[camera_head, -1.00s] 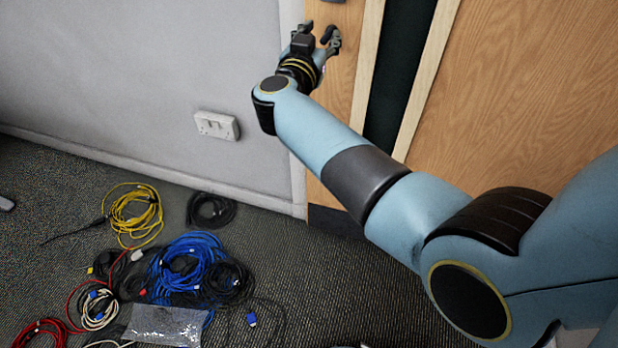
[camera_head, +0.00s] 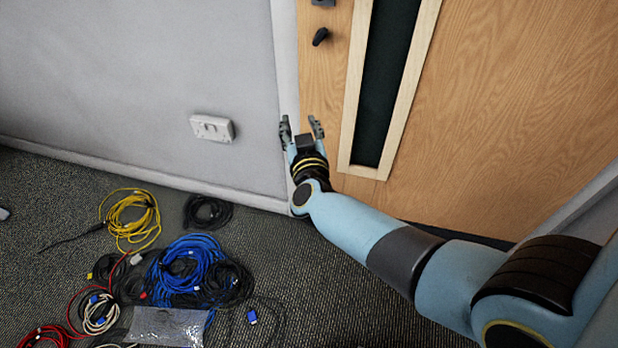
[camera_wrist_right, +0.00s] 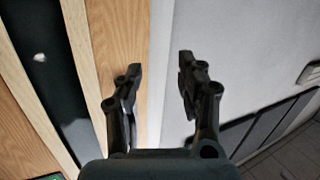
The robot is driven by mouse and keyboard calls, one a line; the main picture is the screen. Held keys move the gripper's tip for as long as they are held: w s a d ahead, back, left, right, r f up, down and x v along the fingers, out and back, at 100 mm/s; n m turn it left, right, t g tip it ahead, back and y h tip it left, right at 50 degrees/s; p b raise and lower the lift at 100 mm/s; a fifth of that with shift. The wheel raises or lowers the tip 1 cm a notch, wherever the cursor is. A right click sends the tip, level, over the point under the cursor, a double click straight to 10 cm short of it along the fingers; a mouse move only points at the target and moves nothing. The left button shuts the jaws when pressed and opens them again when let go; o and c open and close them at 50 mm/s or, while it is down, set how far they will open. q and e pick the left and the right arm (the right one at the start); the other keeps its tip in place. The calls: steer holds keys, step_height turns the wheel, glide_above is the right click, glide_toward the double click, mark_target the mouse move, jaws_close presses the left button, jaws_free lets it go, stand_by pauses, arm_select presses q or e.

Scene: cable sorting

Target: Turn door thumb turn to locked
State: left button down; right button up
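The door thumb turn (camera_head: 320,37) is a small dark knob on the wooden door (camera_head: 480,110), near the door's left edge at the top of the head view. It looks tilted, its upper end to the right. My right gripper (camera_head: 301,128) is open and empty, below the thumb turn and clearly apart from it, close to the door's left edge. In the right wrist view its two fingers (camera_wrist_right: 158,85) are spread, with the door edge and frame beyond them. The thumb turn does not show in the wrist view. My left gripper is not in view.
A dark piece of door hardware (camera_head: 323,2) is cut off above the thumb turn. The door has a dark glass panel (camera_head: 385,85). A white socket (camera_head: 212,128) is on the wall. Blue (camera_head: 187,265), yellow (camera_head: 130,215) and other cables lie on the carpet.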

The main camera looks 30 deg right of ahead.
steer(key=s+a+f+n+g+y, duration=0.1)
steer(key=s+a+f+n+y, duration=0.1)
steer(key=s+f, duration=0.4)
step_height(320, 180, down, 4)
steer(key=shift+s+a+g+y, duration=0.15)
steer(key=shift+s+g+y, duration=0.15)
steer(key=shift+y, duration=0.5)
steer(key=shift+n, duration=0.3)
